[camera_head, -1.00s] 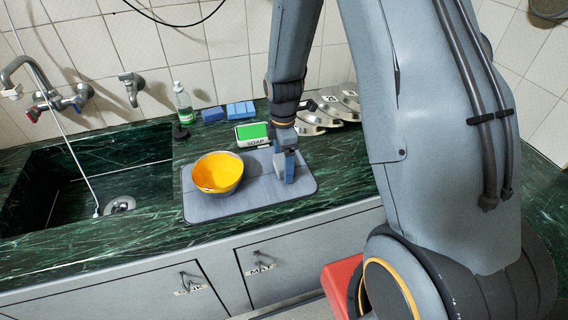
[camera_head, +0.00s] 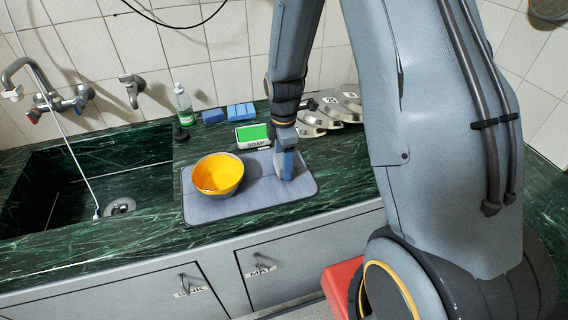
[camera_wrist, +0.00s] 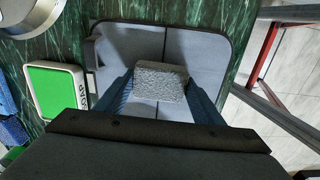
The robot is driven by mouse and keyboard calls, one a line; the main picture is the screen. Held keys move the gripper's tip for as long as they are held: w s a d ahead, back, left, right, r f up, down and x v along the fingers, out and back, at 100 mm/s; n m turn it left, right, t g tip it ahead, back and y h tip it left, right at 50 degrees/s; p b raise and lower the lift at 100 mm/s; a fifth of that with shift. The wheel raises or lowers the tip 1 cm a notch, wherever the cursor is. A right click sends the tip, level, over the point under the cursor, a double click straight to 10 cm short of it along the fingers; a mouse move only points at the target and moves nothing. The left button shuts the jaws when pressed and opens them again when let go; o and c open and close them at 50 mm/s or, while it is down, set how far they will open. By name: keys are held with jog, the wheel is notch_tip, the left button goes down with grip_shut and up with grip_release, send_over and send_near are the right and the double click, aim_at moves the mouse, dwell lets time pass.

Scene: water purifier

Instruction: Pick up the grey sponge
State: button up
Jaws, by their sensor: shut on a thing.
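The grey sponge (camera_wrist: 160,82) is a rough, light grey block between my gripper's two blue fingers in the wrist view. My gripper (camera_head: 285,172) is shut on it, over the right half of the grey mat (camera_head: 235,207). In the head view the sponge is mostly hidden by the fingers. I cannot tell for certain whether it is clear of the mat.
A yellow-orange bowl (camera_head: 217,175) stands on the mat's left half. A green-topped soap box (camera_head: 253,134), blue sponges (camera_head: 240,111), a soap bottle (camera_head: 183,104) and metal lids (camera_head: 318,118) are behind. The sink (camera_head: 100,195) is at left.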

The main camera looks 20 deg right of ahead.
notch_tip(320, 180, up, 9)
jog(key=shift+r+b, duration=0.1)
jog(key=shift+b, duration=1.05)
